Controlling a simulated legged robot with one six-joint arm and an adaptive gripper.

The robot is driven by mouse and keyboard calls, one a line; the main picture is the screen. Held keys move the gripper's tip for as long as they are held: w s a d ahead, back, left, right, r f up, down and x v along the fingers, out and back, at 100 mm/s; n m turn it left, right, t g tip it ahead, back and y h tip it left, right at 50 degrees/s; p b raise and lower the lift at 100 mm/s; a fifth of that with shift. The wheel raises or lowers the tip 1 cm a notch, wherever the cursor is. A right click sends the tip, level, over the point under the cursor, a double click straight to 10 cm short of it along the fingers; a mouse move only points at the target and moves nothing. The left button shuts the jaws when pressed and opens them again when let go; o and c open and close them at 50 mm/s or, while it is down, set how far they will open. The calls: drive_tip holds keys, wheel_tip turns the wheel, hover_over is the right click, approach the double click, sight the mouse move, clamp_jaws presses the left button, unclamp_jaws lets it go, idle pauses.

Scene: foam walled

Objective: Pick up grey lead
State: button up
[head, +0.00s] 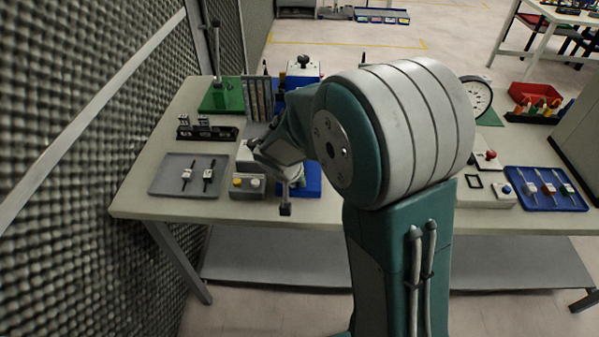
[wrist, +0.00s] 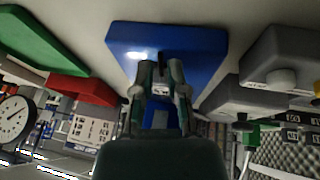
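Two slim leads lie side by side on the grey tray (head: 160,178) at the table's left in the head view. The left lead (head: 187,175) and right lead (head: 208,175) both look dark with paler middles; I cannot tell which is the grey one. My gripper (wrist: 162,66) shows in the wrist view with its two fingers apart and no lead seen between them. A blue surface (wrist: 205,45) lies beyond the fingertips. In the head view my arm reaches over the table right of the grey tray and hides much of the middle.
A box with yellow and white buttons (head: 247,186) stands right of the grey tray. A black rack (head: 207,133) is behind the tray. A blue tray (head: 570,200) with several leads lies at the right. A foam wall (head: 80,130) rises at the left.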

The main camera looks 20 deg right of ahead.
drive_tip(key=shift+w+d+f, duration=0.1)
drive_tip(key=shift+f, duration=0.35)
clamp_jaws()
